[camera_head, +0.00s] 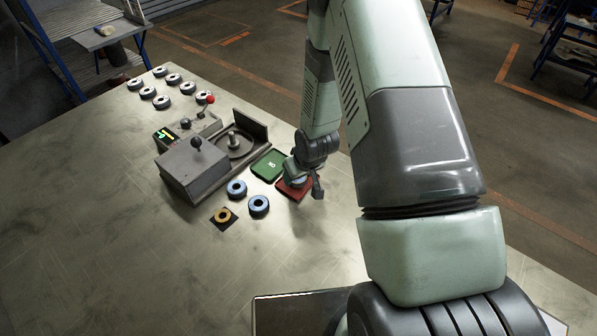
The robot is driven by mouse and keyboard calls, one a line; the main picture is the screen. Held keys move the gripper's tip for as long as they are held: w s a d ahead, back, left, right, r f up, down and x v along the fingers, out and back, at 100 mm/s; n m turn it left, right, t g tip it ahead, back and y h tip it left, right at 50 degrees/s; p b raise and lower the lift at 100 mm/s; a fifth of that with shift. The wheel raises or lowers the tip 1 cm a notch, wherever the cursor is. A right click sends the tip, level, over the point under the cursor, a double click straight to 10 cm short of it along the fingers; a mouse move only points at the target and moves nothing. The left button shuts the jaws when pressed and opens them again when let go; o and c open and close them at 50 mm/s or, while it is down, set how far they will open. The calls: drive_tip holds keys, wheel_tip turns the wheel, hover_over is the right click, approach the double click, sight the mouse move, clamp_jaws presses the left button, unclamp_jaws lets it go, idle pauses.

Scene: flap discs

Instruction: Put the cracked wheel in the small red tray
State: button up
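The small red tray (291,193) lies on the table to the right of a green tray (268,166). My gripper (306,188) is low over the red tray and hides much of it. Its fingers are small and partly hidden, so I cannot tell whether they are open or shut, or whether they hold a wheel. Two blue-rimmed wheels, one nearer the machine (237,195) and one to its right (259,212), lie flat on the table. A yellow-orange wheel (223,221) lies on a dark square pad. No crack can be made out on any wheel at this size.
A grey machine (193,170) with a black knob, a spindle plate and an upright back plate stands left of the trays. The front left of the table is clear.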

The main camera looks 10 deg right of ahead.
drive_tip(key=shift+f, duration=0.15)
drive_tip(key=o, duration=1.2)
drive_tip(key=shift+r, duration=3.5)
